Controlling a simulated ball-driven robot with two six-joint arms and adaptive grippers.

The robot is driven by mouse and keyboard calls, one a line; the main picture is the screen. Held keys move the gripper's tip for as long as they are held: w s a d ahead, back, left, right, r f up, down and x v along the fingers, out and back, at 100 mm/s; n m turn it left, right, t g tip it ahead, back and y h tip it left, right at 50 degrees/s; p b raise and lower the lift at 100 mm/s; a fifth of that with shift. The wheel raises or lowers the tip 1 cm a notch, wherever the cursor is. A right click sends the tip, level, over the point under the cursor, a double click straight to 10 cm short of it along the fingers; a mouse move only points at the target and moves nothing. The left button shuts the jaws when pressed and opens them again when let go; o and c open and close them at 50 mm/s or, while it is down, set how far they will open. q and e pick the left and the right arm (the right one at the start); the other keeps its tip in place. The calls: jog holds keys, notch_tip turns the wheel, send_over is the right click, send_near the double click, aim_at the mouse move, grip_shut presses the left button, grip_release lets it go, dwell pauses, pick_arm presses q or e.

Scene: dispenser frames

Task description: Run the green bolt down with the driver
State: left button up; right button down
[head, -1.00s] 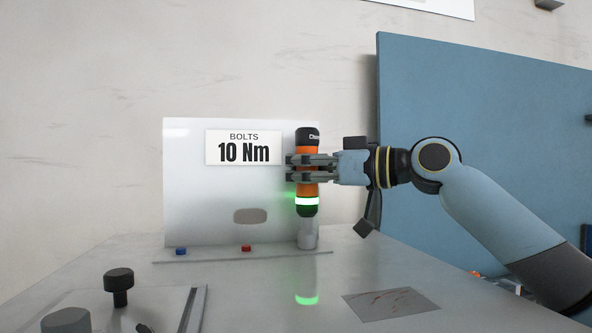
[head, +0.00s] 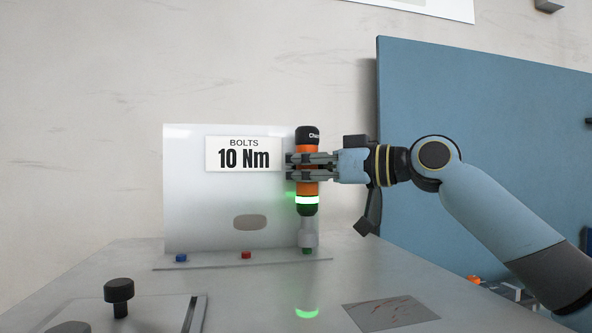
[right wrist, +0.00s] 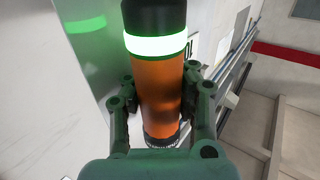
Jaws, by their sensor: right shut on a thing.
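My right gripper (head: 308,167) is shut around the orange and black driver (head: 308,186), which stands upright in front of the white panel (head: 200,215). The driver also shows in the right wrist view (right wrist: 158,85), between both fingers. A ring (head: 307,200) near its lower end glows green-white. The driver's grey socket (head: 308,235) points down at the green bolt (head: 308,251) on the panel's base strip (head: 215,263). Only a little of the green bolt shows beneath the socket; whether they touch I cannot tell. My left gripper is not in view.
A blue bolt (head: 181,258) and a red bolt (head: 246,255) stand on the same strip to the left. A sign (head: 244,154) reads "BOLTS 10 Nm". A black knob (head: 119,290) stands at the front left. A scratched dark plate (head: 390,309) lies at the right.

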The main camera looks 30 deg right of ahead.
aim_at(297, 145)
jog(key=shift+r+p, duration=1.2)
jog(key=shift+r, duration=0.7)
